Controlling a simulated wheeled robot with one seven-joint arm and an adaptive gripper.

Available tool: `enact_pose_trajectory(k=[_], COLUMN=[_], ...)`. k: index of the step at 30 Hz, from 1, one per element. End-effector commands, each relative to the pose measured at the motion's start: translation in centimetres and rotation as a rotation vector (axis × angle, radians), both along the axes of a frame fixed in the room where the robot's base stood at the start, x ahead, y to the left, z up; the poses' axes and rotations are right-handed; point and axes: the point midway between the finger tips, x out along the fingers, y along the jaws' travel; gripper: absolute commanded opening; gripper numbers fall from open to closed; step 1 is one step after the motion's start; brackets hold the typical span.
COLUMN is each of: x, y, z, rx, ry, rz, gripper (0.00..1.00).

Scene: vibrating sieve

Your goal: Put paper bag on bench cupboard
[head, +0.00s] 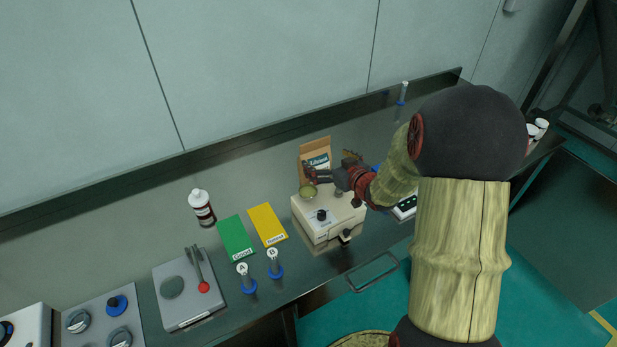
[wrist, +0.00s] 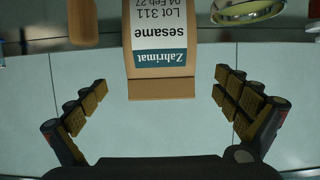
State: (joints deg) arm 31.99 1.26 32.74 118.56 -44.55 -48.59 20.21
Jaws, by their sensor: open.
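The brown paper bag (head: 318,150) stands upright on the bench behind the beige machine, partly hidden by my gripper. In the wrist view, the paper bag (wrist: 160,88) appears upside down, with a white and teal label reading "Zahrimat sesame". My gripper (head: 332,172) is over the machine, in front of the bag. In the wrist view my gripper (wrist: 160,82) is open, one finger on each side of the bag's top end, with clear gaps and no visible contact. I cannot tell which surface is the bench cupboard.
The beige machine (head: 324,218) with a small round dish (head: 308,191) stands below my gripper. Green (head: 236,238) and yellow (head: 267,225) cards, a white bottle (head: 202,207) and a scale (head: 188,292) are to the left. My arm hides part of the bench's right side.

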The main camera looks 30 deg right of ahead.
Motion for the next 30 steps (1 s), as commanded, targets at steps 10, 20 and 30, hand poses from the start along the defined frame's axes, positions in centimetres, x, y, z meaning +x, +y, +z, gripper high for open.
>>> enact_pose_trajectory(k=[10, 20, 30], x=[3.0, 6.5, 6.5], y=[0.3, 0.4, 0.4], z=[-1.3, -2.5, -2.4], rx=[-0.001, -0.001, -0.002], ry=[0.001, 0.002, 0.002], rz=[0.001, -0.001, -0.002], gripper=[1.0, 1.0, 0.91])
